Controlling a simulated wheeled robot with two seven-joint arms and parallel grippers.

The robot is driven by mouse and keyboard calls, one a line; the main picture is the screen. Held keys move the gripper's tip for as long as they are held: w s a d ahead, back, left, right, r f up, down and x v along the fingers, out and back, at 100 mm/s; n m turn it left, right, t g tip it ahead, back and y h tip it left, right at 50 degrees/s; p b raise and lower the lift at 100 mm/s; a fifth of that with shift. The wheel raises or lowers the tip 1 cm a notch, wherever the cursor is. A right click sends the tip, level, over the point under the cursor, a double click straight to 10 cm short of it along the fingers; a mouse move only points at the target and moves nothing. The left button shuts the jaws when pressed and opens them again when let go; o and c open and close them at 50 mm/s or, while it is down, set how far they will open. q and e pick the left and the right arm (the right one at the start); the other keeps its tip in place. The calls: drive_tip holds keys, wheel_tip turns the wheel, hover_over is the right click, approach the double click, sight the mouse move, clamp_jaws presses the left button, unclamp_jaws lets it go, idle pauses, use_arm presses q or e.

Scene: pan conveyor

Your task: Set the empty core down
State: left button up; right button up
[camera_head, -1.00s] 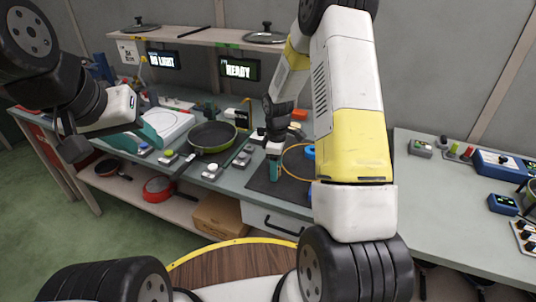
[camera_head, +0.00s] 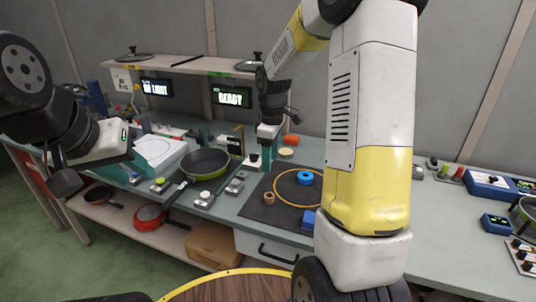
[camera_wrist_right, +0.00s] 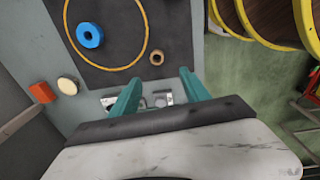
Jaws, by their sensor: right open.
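The empty core (camera_head: 269,198), a small brown ring, lies on the dark mat (camera_head: 254,212), outside the yellow circle (camera_head: 279,188) at its lower left in the head view. In the right wrist view the core (camera_wrist_right: 156,58) lies just beyond the fingertips, apart from them. My right gripper (camera_wrist_right: 162,76) is open, with nothing between its teal fingers.
A blue ring (camera_head: 305,177) lies inside the yellow circle. A green-rimmed pan (camera_head: 205,163) stands left of the mat. An orange block (camera_wrist_right: 42,92) and a pale disc (camera_wrist_right: 67,85) lie beside the mat.

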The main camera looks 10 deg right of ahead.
drive_tip(key=s+a+r+m+t+y, duration=0.1)
drive_tip(key=s+r+m, duration=0.4)
drive_tip(key=s, duration=0.6)
drive_tip(key=s+a+r+m+t+y, duration=0.1)
drive_tip(key=s+r+m+t, duration=0.3)
drive_tip(key=s+r, duration=0.6)
drive_tip(key=shift+s+r+m+t, duration=0.3)
drive_tip(key=shift+s+m, duration=0.45)
drive_tip(key=shift+m, duration=0.35)
